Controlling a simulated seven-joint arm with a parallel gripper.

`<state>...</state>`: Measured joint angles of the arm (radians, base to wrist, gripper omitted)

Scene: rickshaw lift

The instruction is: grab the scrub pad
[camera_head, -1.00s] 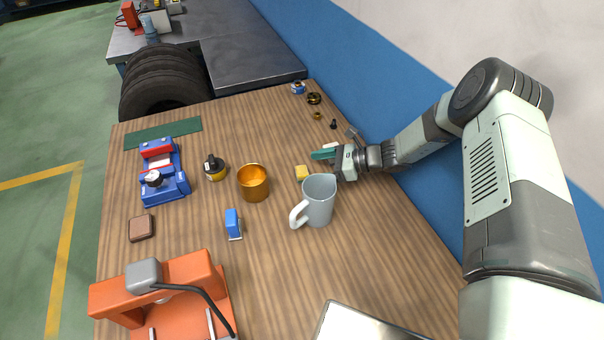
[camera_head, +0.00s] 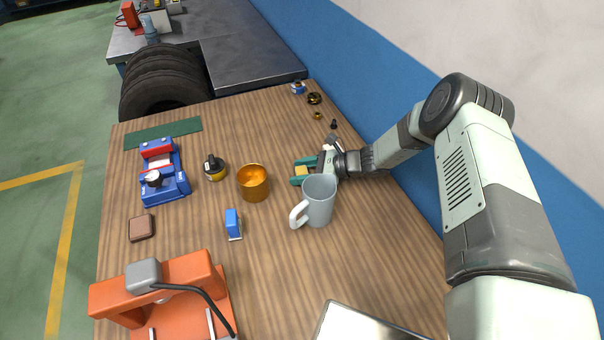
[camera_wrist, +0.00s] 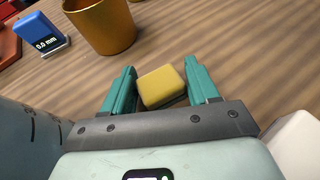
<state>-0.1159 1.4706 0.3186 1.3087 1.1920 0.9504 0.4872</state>
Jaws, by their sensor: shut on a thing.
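The scrub pad is a small yellow block (camera_head: 302,172) with a darker underside, lying on the wooden table just beyond the grey mug. In the wrist view the pad (camera_wrist: 161,86) sits between the two teal fingers of my gripper (camera_wrist: 160,70). My gripper (camera_head: 301,170) is low at the table, shut on the pad with one finger on each side. The contact faces are partly hidden in both views. The pad appears to be still at table level.
A grey mug (camera_head: 319,201) stands right beside my gripper. An orange cup (camera_head: 253,183) stands to the left, with a blue gauge (camera_head: 233,224) nearer. Small parts (camera_head: 314,99) lie near the blue wall. The table's centre-front is clear.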

